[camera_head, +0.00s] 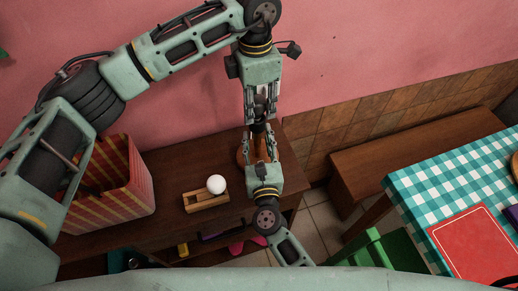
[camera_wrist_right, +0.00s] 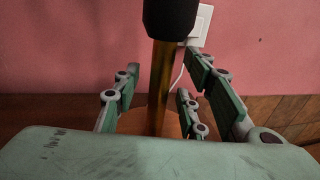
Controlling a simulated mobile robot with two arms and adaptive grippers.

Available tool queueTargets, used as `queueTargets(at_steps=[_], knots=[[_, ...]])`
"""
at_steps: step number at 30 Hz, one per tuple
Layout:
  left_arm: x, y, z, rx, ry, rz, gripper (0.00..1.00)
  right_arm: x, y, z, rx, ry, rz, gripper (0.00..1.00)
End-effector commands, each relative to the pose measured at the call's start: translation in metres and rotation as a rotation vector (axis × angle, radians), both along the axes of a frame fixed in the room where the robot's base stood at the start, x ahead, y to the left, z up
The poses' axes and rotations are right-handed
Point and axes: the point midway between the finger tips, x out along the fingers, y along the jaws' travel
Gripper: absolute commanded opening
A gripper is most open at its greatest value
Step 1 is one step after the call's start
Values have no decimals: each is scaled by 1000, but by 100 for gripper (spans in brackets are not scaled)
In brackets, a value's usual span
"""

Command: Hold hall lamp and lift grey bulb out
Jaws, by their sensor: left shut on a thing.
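The hall lamp stands on the brown cabinet by the pink wall. In the right wrist view its brass stem (camera_wrist_right: 162,85), black socket (camera_wrist_right: 170,14) and the orange-brown base (camera_wrist_right: 168,124) show; the base also peeks out in the head view (camera_head: 241,152). My left gripper (camera_head: 260,106) points down over the socket, shut on the grey bulb, which its fingers mostly hide. I cannot tell whether the bulb is clear of the socket. My right gripper (camera_wrist_right: 160,88) has its fingers on both sides of the stem, with gaps; it is open.
A white bulb (camera_head: 216,184) rests on a wooden holder (camera_head: 203,202) on the cabinet (camera_head: 170,172). A red striped box (camera_head: 128,190) stands to the left. A white wall socket (camera_wrist_right: 201,25) and cord are behind the lamp. A table with checked cloth (camera_head: 425,182) is at right.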

Motion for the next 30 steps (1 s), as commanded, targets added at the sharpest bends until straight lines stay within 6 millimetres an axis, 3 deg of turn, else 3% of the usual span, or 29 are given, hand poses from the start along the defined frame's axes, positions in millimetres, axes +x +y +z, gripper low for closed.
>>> queueTargets(at_steps=[10, 23, 30], knots=[[0, 0, 0, 0, 0, 0, 19, 3, 0, -1, 1, 1, 0, 38], [0, 0, 0, 0, 0, 0, 19, 3, 0, 0, 1, 1, 0, 0], [0, 0, 0, 0, 0, 0, 19, 3, 0, 0, 0, 1, 0, 0]])
